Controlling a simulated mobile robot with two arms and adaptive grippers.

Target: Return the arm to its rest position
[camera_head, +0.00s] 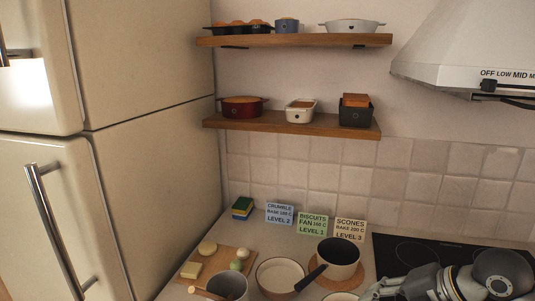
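My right arm comes in at the lower right, over the black cooktop (405,250). Its grey gripper (382,289) points left, low at the bottom edge of the picture. The fingers are small and partly cut off, so I cannot tell whether they are open or shut. No object shows clearly in them. My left arm and gripper are not in view.
Recipe cards (312,224) lean behind. Two shelves (290,123) and a range hood (465,50) are above; a fridge (150,150) stands left.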

